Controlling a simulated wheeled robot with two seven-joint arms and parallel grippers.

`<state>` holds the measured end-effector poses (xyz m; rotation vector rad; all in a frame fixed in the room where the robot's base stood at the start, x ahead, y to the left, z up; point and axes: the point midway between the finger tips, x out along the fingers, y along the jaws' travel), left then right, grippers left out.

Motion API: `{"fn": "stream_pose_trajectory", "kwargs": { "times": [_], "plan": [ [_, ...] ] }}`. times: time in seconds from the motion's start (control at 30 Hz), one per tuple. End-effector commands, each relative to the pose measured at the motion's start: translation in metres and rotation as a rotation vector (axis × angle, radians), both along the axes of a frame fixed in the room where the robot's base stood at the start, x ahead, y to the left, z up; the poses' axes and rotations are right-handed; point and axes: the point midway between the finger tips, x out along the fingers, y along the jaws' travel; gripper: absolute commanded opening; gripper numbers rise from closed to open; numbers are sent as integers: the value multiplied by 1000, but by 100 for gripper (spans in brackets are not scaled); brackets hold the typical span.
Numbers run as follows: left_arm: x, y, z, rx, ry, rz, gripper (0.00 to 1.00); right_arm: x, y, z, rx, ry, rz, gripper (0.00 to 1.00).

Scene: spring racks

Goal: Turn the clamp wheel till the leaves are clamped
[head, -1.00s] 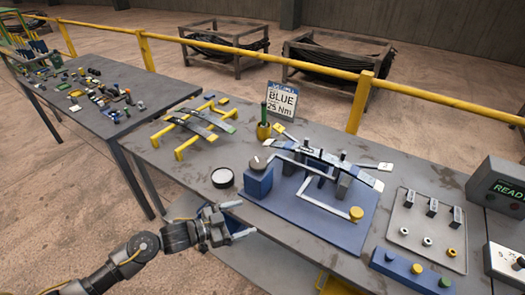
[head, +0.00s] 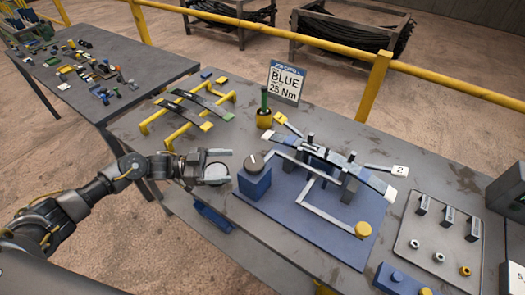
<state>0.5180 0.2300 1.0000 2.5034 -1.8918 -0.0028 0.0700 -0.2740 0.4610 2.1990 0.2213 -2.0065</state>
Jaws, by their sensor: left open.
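The leaves (head: 345,163), a stack of blue-grey strips, lie across the fixture on a blue base plate (head: 285,222), between dark upright posts. At its left stands a blue block with a round grey knob (head: 256,162) on top, bearing a pointer mark; I cannot tell whether this is the clamp wheel. A pale bent bar runs along the fixture to a yellow knob (head: 363,230). My left gripper (head: 226,167) is open and empty, left of the blue block and apart from it. My right gripper is out of view.
A sign reading BLUE 25 Nm (head: 286,82) stands behind the fixture, near a yellow pot (head: 264,119). A yellow stand with strips (head: 185,118) is at the back left. A grey tray (head: 440,238) with small parts lies right.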

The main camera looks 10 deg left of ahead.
Motion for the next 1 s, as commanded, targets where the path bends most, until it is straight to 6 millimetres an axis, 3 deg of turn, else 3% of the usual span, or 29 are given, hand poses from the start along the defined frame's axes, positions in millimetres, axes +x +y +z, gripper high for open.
{"fn": "stream_pose_trajectory", "kwargs": {
  "times": [0.27,0.73,1.0],
  "plan": [
    [1,-3,2,-1,-1,6,80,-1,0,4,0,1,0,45],
    [23,-80,4,0,-2,3,80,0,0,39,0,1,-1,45],
    [30,-102,1,2,-3,4,80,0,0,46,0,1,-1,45]
  ]
}}
